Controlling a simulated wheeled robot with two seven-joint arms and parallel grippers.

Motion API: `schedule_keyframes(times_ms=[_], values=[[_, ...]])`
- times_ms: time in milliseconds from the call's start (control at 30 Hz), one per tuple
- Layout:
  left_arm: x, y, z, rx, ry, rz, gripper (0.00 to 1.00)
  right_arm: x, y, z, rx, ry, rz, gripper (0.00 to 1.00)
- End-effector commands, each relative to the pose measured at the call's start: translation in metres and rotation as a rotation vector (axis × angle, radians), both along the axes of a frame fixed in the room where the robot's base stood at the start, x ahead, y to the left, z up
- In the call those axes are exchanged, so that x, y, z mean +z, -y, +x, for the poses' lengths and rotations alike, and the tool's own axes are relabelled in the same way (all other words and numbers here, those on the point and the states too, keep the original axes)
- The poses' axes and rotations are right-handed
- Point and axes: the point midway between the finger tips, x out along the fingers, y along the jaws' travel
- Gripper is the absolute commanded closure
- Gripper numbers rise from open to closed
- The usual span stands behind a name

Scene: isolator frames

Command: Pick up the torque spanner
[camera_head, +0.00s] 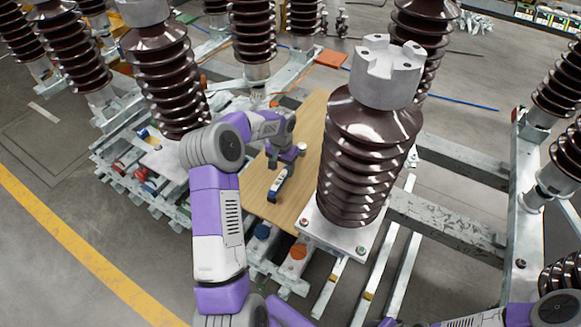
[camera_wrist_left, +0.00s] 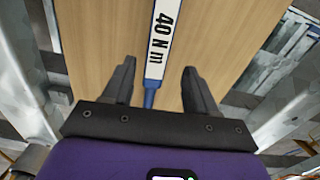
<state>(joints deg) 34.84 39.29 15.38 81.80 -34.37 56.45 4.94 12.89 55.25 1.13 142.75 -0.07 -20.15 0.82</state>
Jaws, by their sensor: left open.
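The torque spanner (camera_head: 279,184) lies on a wooden board (camera_head: 313,127) between the brown insulators. In the left wrist view its white bar (camera_wrist_left: 161,40) is marked "40 N m", with a blue part at the near end. My left gripper (camera_head: 286,157) is over the board at the spanner. In the left wrist view this gripper (camera_wrist_left: 159,68) is open, with one dark finger on each side of the spanner's near end. I cannot tell how far above the board the fingertips are. The far end of the spanner runs out of the wrist view. My right gripper is not in view.
A large brown insulator (camera_head: 365,150) with a grey cap stands right of the board. Another insulator (camera_head: 167,80) stands to the left, close to my left arm. Metal beams (camera_head: 450,218) lie at the right. An orange piece (camera_head: 331,58) lies beyond the board.

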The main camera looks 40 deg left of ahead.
Motion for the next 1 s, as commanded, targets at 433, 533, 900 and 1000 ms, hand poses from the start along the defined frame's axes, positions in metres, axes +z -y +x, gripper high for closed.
schedule_keyframes(times_ms=[433,533,900,1000], values=[[-0.040,0.005,-0.001,0.000,0.000,-0.001,0.43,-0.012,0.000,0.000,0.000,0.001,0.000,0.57],[-0.040,0.005,-0.001,0.000,0.000,-0.001,0.50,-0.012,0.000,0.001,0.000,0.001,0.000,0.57],[-0.040,0.005,-0.001,0.000,0.000,-0.001,1.00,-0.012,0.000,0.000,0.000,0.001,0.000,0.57],[-0.039,0.005,0.000,0.000,0.003,0.000,1.00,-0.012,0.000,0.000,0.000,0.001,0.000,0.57]])
